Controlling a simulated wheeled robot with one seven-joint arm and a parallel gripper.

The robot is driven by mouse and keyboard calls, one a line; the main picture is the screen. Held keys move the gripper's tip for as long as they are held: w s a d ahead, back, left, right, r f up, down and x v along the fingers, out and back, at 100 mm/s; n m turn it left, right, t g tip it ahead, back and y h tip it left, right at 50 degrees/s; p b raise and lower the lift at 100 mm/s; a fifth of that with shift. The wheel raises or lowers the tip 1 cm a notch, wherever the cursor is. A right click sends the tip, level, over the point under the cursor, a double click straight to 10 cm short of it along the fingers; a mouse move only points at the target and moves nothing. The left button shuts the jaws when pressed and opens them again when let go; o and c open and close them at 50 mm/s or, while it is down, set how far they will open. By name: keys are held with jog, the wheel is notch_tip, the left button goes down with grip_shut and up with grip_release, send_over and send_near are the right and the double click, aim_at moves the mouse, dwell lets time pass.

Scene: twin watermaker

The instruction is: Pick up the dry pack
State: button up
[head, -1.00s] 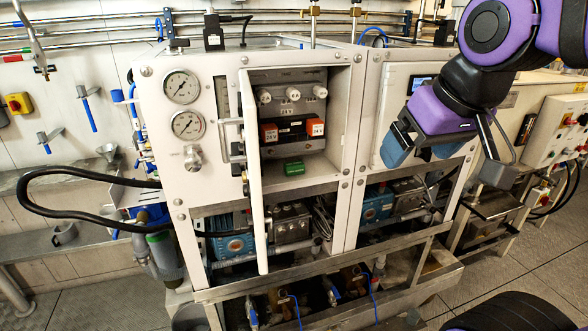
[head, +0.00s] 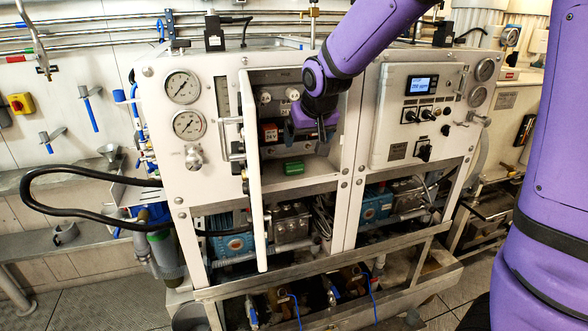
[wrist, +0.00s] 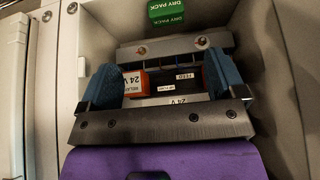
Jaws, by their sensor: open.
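The dry pack is a small green block with white lettering. In the head view the dry pack (head: 293,167) sits on the floor of the open cabinet compartment, below and left of my gripper. My gripper (head: 312,128) is in front of the compartment opening. In the wrist view my gripper (wrist: 165,82) has its blue fingers wide apart, with nothing held between them.
The compartment holds an orange-and-white relay block (wrist: 135,83), labelled 24 V, behind my fingers. The cabinet's open door (head: 256,190) stands at the compartment's left edge. A closed panel with a lit display (head: 423,84) is to the right. Compartment walls are close on both sides.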

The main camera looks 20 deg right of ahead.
aim_at(294, 163)
jog(key=shift+w+a+r+x, duration=0.1)
jog(key=shift+w+a+x, duration=0.05)
jog(key=shift+x, duration=1.9)
jog(key=shift+w+a+r+x, duration=0.1)
jog(key=shift+w+a+x, duration=0.05)
jog(key=shift+x, duration=1.9)
jog(key=shift+w+a+r+x, duration=0.1)
jog(key=shift+w+a+x, duration=0.05)
jog(key=shift+x, duration=1.95)
jog(key=c, duration=1)
